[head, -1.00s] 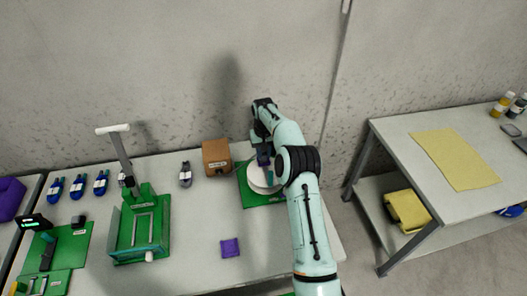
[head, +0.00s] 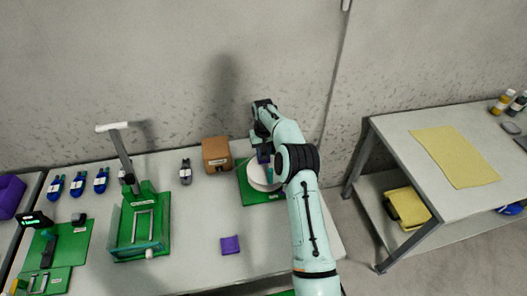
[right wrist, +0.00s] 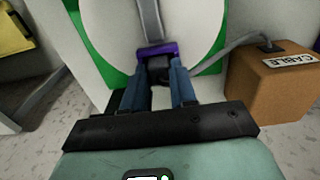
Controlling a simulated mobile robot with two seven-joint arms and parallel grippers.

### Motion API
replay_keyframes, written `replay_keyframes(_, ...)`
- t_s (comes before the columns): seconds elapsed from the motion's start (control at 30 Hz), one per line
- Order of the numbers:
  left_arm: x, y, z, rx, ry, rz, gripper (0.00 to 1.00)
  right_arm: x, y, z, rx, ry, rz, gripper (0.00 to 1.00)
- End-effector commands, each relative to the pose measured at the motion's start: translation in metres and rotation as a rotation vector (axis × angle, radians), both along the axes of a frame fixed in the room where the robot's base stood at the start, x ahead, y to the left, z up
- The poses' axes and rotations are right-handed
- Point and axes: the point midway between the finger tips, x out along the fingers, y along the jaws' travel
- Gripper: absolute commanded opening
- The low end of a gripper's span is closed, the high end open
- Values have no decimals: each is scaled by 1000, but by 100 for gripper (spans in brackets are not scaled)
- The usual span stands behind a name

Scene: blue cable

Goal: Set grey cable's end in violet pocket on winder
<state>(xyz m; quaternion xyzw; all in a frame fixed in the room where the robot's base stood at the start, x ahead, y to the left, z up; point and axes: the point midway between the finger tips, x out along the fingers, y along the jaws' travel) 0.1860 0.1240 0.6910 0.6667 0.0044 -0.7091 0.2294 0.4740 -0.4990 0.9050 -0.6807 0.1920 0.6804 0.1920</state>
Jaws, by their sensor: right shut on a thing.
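The winder is a white disc (head: 257,179) on a green base plate (head: 262,199); the white disc (right wrist: 112,25) fills the top of the right wrist view. The violet pocket (right wrist: 157,51) sits on the disc just beyond my fingertips. My right gripper (right wrist: 158,82) is shut on the grey cable's dark end (right wrist: 158,70), right at the pocket's near side. I cannot tell whether the end is inside the pocket. The grey cable (right wrist: 222,52) runs from the brown box to the gripper. In the head view my right gripper (head: 264,155) is over the disc. My left gripper is out of view.
The brown cable box (head: 216,154) stands left of the winder. A violet square (head: 230,245) lies on the table front. A green press with a lever (head: 140,225) and several blue tools stand left. A separate table with a yellow sheet (head: 455,157) is right.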

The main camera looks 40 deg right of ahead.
Motion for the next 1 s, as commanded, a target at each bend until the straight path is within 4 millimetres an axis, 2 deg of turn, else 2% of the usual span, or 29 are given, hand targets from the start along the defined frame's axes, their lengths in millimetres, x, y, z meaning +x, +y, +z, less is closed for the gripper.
replay_keyframes(0.17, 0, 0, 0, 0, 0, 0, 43, 0, 0, 0, 0, 0, 0, 0)
replay_keyframes(0.2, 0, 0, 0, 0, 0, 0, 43, 0, 0, 0, 0, 0, 0, 30)
replay_keyframes(0.3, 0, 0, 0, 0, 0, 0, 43, 0, 0, 0, 0, 0, 0, 56)
replay_keyframes(0.63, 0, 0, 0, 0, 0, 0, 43, 0, 0, 3, -1, -1, 0, 56)
replay_keyframes(1.0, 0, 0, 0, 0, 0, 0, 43, 0, 0, 28, -1, -1, 0, 56)
